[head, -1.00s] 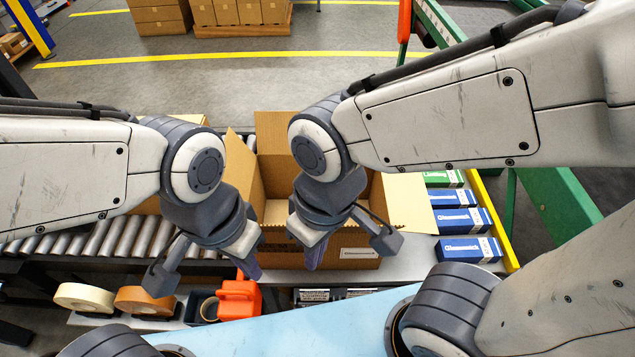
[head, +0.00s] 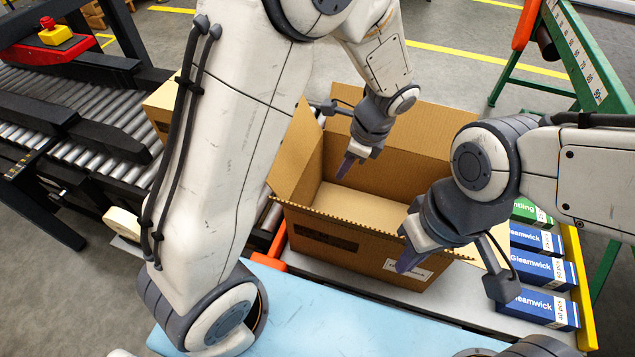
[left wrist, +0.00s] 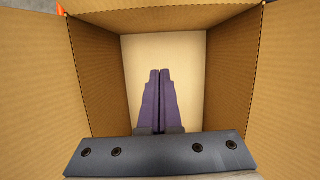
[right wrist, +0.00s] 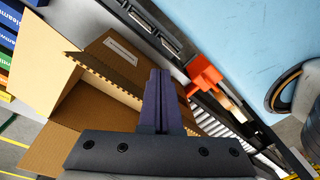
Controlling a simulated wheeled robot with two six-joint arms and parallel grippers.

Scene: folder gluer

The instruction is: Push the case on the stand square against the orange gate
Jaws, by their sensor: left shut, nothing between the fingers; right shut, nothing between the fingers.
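The case (head: 330,240), an open brown cardboard box with its flaps out, sits on the grey stand (head: 350,290). The orange gate (head: 279,243) shows as a narrow strip by the case's left side, mostly hidden; it also shows in the right wrist view (right wrist: 204,75). I cannot tell whether case and gate touch. My left gripper (head: 346,165) is shut and empty, pointing down into the case's opening; the left wrist view shows its fingers (left wrist: 158,100) over the case floor. My right gripper (head: 408,262) is shut and empty at the case's near wall, by the white label; contact is unclear.
Several blue and green cartons (head: 535,268) line the right side beside a yellow rail (head: 580,285). A roller conveyor (head: 75,110) runs on the left, with a smaller carton (head: 160,108) on it. A light blue surface (head: 330,315) lies in front.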

